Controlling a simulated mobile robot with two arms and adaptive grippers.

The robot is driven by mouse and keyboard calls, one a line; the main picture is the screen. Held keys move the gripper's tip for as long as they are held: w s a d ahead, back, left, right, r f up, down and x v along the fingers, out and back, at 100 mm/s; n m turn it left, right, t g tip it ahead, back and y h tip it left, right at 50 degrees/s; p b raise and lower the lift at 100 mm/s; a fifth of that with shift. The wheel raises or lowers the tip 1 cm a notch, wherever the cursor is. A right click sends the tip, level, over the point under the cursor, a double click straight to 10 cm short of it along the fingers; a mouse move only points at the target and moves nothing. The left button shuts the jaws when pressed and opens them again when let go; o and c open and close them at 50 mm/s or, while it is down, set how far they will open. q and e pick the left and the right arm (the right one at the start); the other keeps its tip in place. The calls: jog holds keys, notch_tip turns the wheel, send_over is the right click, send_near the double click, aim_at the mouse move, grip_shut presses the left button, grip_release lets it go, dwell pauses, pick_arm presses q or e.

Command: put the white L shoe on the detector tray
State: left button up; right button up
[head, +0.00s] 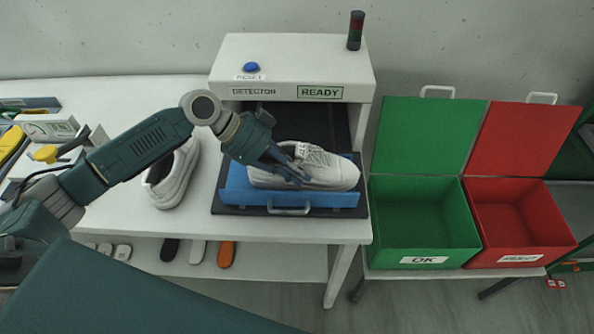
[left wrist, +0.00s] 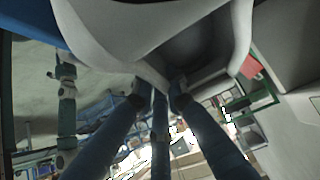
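A white shoe (head: 335,174) with laces and a small label on its tongue is at the blue detector tray (head: 235,196), toe to the right. I cannot tell whether it rests fully on the tray or sits slightly above it. My left gripper (head: 290,172) is at the shoe's heel end. In the left wrist view its fingers (left wrist: 160,92) close together on the rim of the white shoe (left wrist: 120,35). A second white shoe (head: 174,178) stands on the table, left of the tray, partly hidden by my left arm. My right gripper is not in view.
The detector (head: 290,60) has a READY panel, a blue reset button (head: 251,67) and a signal light (head: 356,30). An open green OK bin (head: 424,217) and an open red bin (head: 520,222) stand to the right. Insoles (head: 227,254) lie on the lower shelf.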

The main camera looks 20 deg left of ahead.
pick_arm(q)
jog(key=o, duration=0.4)
jog(key=shift+o, duration=0.2)
jog(key=shift+a, duration=0.1)
jog(key=shift+a+r, duration=0.25)
jog(key=shift+a, duration=0.05)
jog(key=b+v, duration=0.4)
jog(key=v, duration=0.7)
jog(key=shift+r, duration=0.2)
